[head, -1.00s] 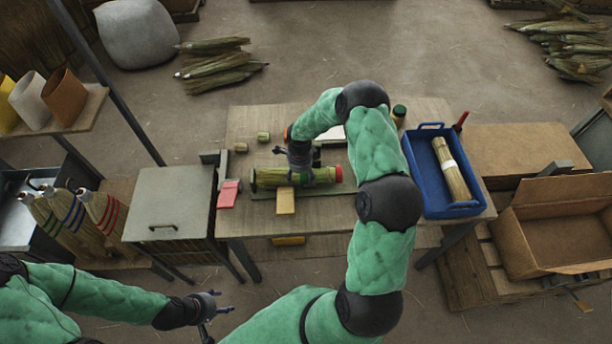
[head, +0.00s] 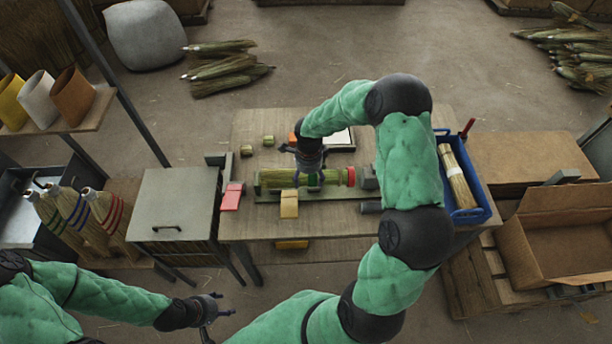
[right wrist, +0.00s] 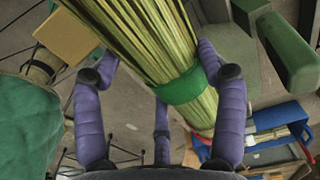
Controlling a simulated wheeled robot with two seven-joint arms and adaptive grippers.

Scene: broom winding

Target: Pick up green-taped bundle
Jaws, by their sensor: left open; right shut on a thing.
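The green-taped bundle (head: 279,177) is a roll of pale green straw lying on the work table, with a red band at its right end. In the right wrist view the bundle (right wrist: 150,45) crosses between my fingers, and its green tape (right wrist: 182,87) sits close to the right finger. My right gripper (head: 310,172) is over the bundle from above, shut on it; the wrist view shows the gripper (right wrist: 160,100) with its purple fingers on both sides. My left gripper (head: 222,305) is open and empty, low at the left, away from the table.
A blue tray (head: 473,213) with a white-banded bundle (head: 457,178) stands at the table's right. A red block (head: 232,196) and a yellow block (head: 289,204) lie near the bundle. A grey cabinet (head: 175,205) stands left; an open cardboard box (head: 560,228) is at right.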

